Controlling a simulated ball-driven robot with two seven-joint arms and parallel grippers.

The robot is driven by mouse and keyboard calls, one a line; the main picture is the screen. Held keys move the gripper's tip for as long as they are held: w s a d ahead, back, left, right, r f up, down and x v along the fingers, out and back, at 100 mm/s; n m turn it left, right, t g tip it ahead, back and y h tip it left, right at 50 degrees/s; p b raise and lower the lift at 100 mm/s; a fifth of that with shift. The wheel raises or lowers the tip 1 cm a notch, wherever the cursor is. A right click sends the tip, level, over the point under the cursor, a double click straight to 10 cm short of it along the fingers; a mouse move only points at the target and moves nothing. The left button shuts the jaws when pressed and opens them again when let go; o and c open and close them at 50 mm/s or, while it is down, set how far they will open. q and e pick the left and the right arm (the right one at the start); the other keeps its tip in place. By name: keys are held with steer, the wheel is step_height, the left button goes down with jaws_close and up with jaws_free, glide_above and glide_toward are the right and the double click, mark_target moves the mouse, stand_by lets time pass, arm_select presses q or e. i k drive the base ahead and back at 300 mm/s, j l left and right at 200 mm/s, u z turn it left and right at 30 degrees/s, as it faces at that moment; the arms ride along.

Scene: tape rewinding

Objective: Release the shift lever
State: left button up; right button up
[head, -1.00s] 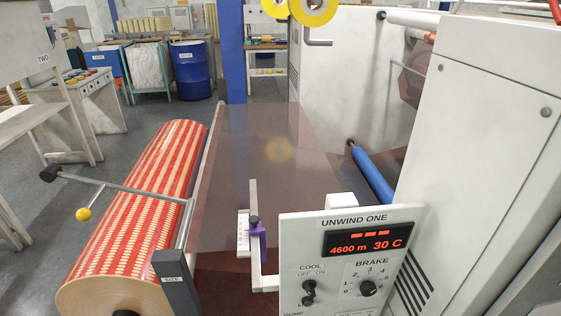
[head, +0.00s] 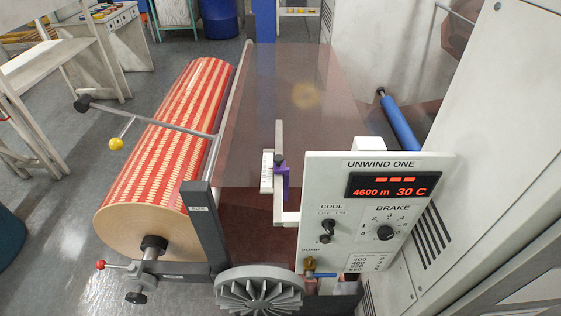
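A short lever with a red ball knob (head: 100,265) sticks out at the lower left, beside the black shaft end (head: 153,246) of the roll. Another lever with a yellow ball knob (head: 116,144) hangs from a grey bar (head: 160,122) above the red and cream striped roll (head: 160,165). No label in view tells which one is the shift lever. Neither of my grippers is in view.
The "UNWIND ONE" panel (head: 375,215) with knobs stands at the right. A brass valve with a blue handle (head: 320,274) sits below it. A grey ribbed disc (head: 260,290) is at the bottom. Open floor (head: 60,220) lies left of the roll.

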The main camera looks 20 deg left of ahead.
mark_target(101, 264)
steer(key=u, duration=2.15)
